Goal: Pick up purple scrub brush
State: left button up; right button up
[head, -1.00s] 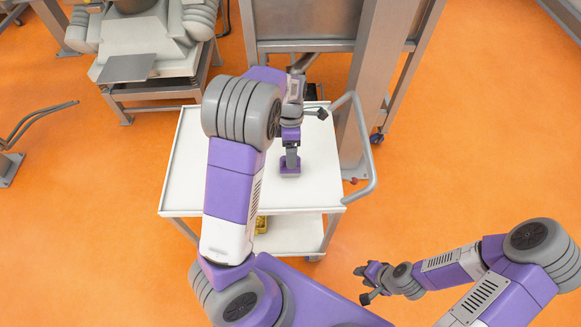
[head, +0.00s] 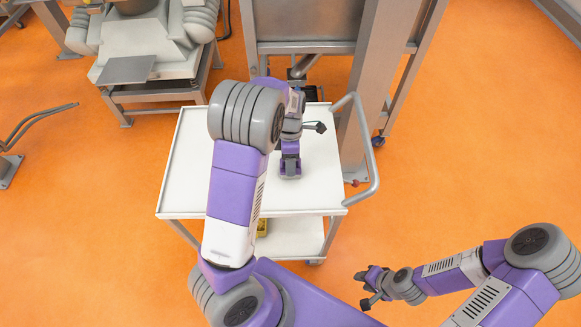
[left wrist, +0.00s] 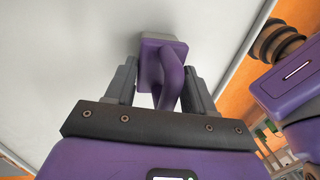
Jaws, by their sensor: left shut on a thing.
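The purple scrub brush (left wrist: 170,68) is on the white cart top, with its block toward the far side and its curved handle toward me in the left wrist view. My left gripper (left wrist: 160,88) has its two grey fingers on either side of the handle and is shut on it. In the head view the left gripper (head: 290,168) is low over the cart top, and the brush is mostly hidden under it. I cannot tell whether the brush touches the surface. My right gripper (head: 363,286) is over the floor at lower right, too small to tell its opening.
The white cart (head: 185,185) has a lower shelf with a yellow object (head: 262,226) and a grey handle rail (head: 372,165) on its right. A grey metal column (head: 368,70) stands behind it. The cart top left of my arm is clear.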

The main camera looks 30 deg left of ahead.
pick_arm(q)
jog(key=shift+c, duration=1.2)
notch_tip(320, 180, up, 10)
jog(key=p, duration=0.3)
